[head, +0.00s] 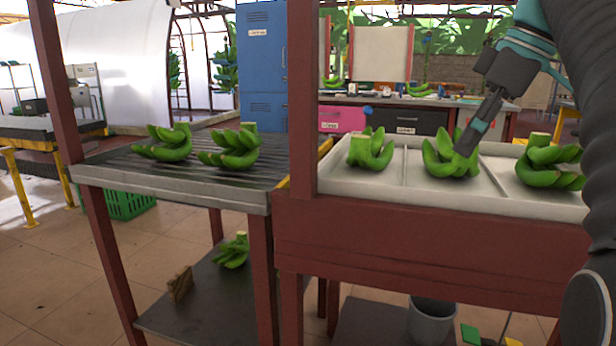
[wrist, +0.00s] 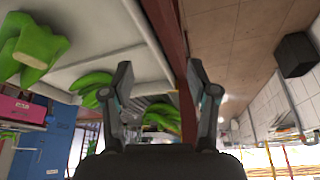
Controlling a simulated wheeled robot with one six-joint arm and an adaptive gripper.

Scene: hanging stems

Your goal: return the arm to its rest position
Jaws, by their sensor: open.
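My gripper (head: 470,142) hangs from my arm at the right of the head view, over the white tray (head: 402,172). Its fingers overlap the middle green banana bunch (head: 440,158) there; I cannot tell whether they touch it. In the wrist view my gripper (wrist: 166,85) has its two fingers spread wide, with nothing held between them. A green bunch (wrist: 162,117) shows farther off beyond the gap. More bunches show at the left of that view, one large and close (wrist: 30,48).
The tray also holds a left bunch (head: 371,151) and a right bunch (head: 548,160). A red post (head: 302,100) stands at its left end. A slatted table (head: 190,178) with two bunches adjoins on the left. A grey bucket (head: 432,318) stands below.

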